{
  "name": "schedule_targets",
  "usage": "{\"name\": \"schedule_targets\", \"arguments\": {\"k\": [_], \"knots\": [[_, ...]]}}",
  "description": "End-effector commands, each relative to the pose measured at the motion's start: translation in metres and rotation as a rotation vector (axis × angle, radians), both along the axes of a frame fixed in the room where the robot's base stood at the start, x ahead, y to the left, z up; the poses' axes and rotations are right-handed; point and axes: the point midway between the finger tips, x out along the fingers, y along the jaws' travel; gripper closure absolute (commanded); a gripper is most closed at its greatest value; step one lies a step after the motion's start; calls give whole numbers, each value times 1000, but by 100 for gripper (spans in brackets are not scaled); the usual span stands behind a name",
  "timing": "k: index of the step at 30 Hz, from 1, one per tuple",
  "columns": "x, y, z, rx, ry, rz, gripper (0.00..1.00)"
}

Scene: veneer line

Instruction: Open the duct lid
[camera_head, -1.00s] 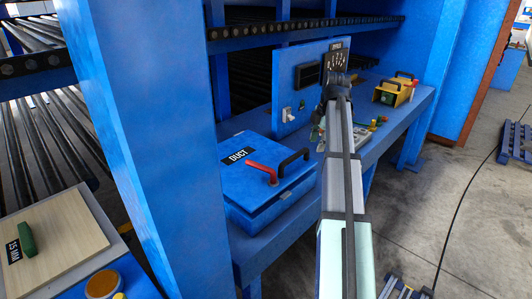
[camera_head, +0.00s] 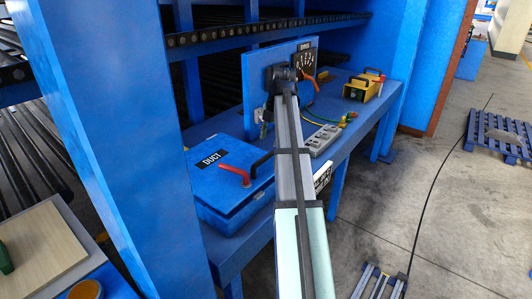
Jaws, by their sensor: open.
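The duct lid (camera_head: 222,182) is the blue top of a box on the blue bench, with a black DUCT label. It lies flat and looks shut. A red lever handle (camera_head: 235,174) and a black bar handle (camera_head: 262,160) stand on it. The black bar handle is partly hidden behind my arm. My arm reaches past the right side of the box toward the upright blue panel. My gripper (camera_head: 281,74) is at the arm's far end in front of that panel, beyond the lid and apart from it. Its fingers are small and hard to make out.
The blue panel (camera_head: 240,70) carries a dial plate with an orange lever (camera_head: 309,80). A grey socket strip (camera_head: 323,140) and a yellow box (camera_head: 364,88) sit farther along the bench (camera_head: 342,147). A blue post (camera_head: 105,130) stands left of the duct box. Pallets lie on the open floor at right.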

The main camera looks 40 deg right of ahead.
Motion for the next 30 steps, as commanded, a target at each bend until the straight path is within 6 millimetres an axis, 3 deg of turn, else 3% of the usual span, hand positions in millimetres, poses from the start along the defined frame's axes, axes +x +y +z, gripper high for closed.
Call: {"name": "schedule_targets", "arguments": {"k": [6,13,18,28,29,30], "knots": [[7,3,-40,2,3,1,52],[14,4,-70,1,1,0,52],[16,4,-81,0,0,0,52],[16,4,-84,0,0,0,52],[16,4,-84,0,0,0,60],[16,4,-84,0,0,0,74]]}}
